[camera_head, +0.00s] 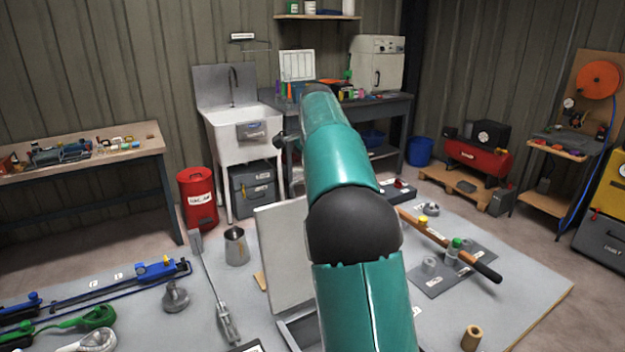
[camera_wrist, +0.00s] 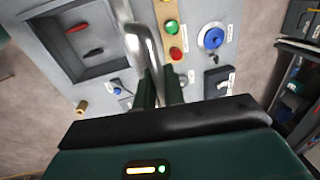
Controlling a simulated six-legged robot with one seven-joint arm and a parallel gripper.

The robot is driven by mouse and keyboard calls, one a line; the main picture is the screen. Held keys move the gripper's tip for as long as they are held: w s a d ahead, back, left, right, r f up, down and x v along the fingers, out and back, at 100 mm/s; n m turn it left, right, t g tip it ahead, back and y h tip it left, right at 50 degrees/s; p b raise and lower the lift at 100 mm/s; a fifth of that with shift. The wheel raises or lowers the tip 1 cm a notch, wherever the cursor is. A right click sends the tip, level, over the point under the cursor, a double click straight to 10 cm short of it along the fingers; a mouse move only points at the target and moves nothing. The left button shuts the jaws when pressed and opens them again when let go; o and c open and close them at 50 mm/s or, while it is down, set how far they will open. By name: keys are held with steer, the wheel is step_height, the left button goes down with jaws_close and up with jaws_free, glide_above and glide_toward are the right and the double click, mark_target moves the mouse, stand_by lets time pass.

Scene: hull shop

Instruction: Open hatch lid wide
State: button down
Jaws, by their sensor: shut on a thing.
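The hatch lid (camera_head: 283,255) is a pale grey panel standing raised, close to upright, at the middle of the worktable in the head view. My teal arm covers its right side. In the wrist view, the open recess (camera_wrist: 60,62) has a grey frame, with a red and a black item lying inside. My gripper (camera_wrist: 160,88) is shut on a shiny metal handle (camera_wrist: 140,42) beside the recess. The handle's join to the lid cannot be made out. In the head view my gripper is hidden behind my arm.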

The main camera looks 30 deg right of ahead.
steer(key=shift+w+a, duration=0.1)
steer(key=shift+w, duration=0.05)
steer(key=c, duration=1.6)
jaws_free()
steer(key=shift+s+r, duration=0.4)
steer(key=shift+r, duration=1.9)
steer(key=shift+s+r, duration=0.35)
steer(key=shift+r, duration=1.95)
steer(key=shift+s+r, duration=0.4)
steer(key=shift+r, duration=1.9)
